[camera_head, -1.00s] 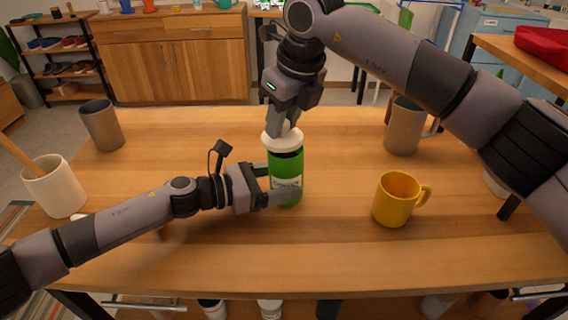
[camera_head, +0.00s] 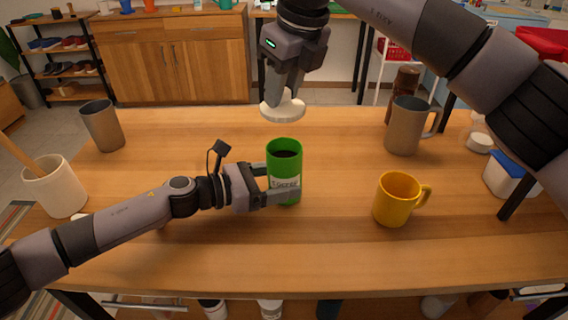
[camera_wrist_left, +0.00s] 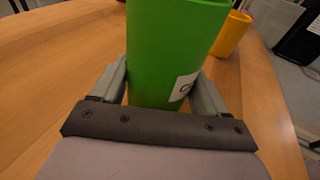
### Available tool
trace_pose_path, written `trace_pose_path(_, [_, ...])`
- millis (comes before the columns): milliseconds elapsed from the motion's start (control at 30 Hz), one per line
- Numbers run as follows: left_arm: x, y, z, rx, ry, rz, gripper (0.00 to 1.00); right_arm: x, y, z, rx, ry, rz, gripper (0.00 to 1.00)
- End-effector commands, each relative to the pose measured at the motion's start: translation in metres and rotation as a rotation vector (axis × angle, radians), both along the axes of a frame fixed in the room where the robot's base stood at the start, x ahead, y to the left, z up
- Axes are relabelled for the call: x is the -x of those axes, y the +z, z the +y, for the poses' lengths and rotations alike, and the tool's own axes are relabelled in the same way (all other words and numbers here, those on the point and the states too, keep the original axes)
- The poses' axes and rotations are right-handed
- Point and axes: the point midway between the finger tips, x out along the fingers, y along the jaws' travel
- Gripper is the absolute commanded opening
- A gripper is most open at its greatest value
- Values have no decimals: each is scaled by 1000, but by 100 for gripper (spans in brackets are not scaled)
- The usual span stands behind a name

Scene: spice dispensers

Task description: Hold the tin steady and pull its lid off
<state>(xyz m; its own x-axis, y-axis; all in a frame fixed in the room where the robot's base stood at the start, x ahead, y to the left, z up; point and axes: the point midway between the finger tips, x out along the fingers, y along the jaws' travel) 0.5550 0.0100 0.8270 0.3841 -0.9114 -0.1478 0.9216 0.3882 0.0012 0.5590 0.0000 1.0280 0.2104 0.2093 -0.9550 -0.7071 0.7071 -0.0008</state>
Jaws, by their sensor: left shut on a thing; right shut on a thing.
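The green tin (camera_head: 285,160) stands upright on the table with its top open and a dark inside showing. A white label is on its front. My left gripper (camera_head: 278,185) is shut on the tin's lower body from the left; the left wrist view shows the tin (camera_wrist_left: 170,50) between both fingers. The white round lid (camera_head: 283,108) is off the tin, in the air above and slightly behind it. My right gripper (camera_head: 280,92) points down and is shut on the lid's top.
A yellow mug (camera_head: 396,200) and a grey mug (camera_head: 404,128) stand to the right. A grey cup (camera_head: 102,126) and a white crock (camera_head: 55,188) stand to the left. A white container with a blue lid (camera_head: 508,178) is at far right. The table's front middle is clear.

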Motion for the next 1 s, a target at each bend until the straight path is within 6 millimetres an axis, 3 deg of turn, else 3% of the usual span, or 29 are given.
trace_pose_path(33, [-1, -5, 3, -8, 7, 4, 81, 0, 0, 0, 0, 0, 0, 4])
trace_pose_path(100, [-1, -5, 3, -7, 7, 4, 100, 0, 0, 0, 0, 0, 0, 4])
trace_pose_path(467, [2, -1, 9, -4, 5, 2, 100, 0, 0, 0, 0, 0, 0, 4])
trace_pose_path(1000, [37, 11, 91, -7, 6, 4, 100, 0, 0, 0, 0, 0, 0, 4])
